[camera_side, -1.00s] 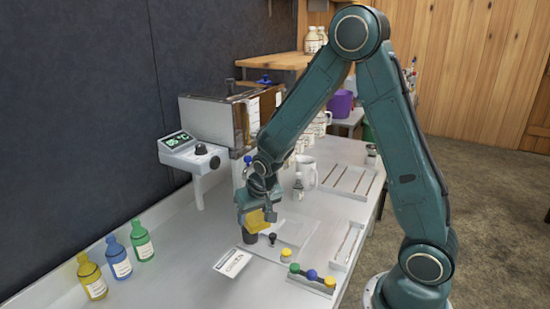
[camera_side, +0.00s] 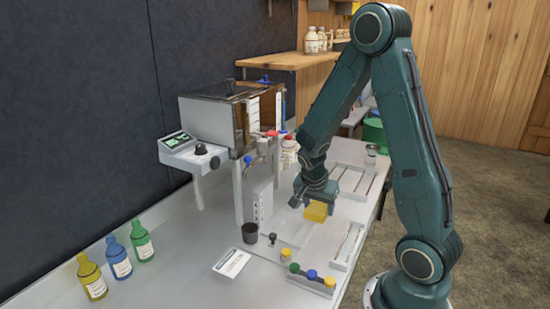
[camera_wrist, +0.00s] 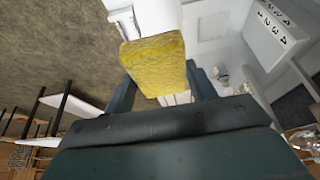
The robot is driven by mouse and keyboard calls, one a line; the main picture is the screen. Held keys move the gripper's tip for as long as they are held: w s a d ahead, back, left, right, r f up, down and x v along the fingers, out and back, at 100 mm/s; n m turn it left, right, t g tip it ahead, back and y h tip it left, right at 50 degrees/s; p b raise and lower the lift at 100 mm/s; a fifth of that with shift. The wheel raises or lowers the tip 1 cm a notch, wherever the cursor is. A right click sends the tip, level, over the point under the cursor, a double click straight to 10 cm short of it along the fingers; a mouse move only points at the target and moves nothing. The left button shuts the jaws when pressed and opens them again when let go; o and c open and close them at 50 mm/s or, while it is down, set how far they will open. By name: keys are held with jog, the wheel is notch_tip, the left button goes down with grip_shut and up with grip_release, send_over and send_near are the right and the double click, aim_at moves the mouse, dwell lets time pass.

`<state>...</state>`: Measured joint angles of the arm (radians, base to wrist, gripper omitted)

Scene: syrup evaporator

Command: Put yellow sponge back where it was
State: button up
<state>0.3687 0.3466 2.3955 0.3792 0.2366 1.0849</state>
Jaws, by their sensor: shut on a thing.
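The yellow sponge (camera_side: 316,211) is held in my gripper (camera_side: 314,200) above the bench's right part, in the side view. In the wrist view the sponge (camera_wrist: 155,62) sits between my gripper's fingers (camera_wrist: 160,85), which are shut on it. Whether its underside touches anything below cannot be told. A pale flat tray (camera_side: 295,232) lies on the bench just left of and below the sponge.
A dark cup (camera_side: 250,232) and a white card (camera_side: 231,263) lie to the left. A rack with coloured knobs (camera_side: 312,279) is at the front. The evaporator (camera_side: 232,115) stands behind. Several bottles (camera_side: 118,258) stand far left.

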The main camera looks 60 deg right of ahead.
jog(key=shift+f, duration=0.1)
send_over(314, 262)
jog(key=a, duration=0.2)
jog(key=shift+d+f, duration=0.15)
jog(key=shift+f, duration=3.85)
jog(key=shift+d+f, duration=0.1)
jog(key=shift+f, duration=3.9)
jog(key=shift+f, duration=0.1)
jog(key=shift+f, duration=1.8)
jog(key=shift+f, duration=0.1)
jog(key=o, duration=0.7)
jog(key=v, duration=1.2)
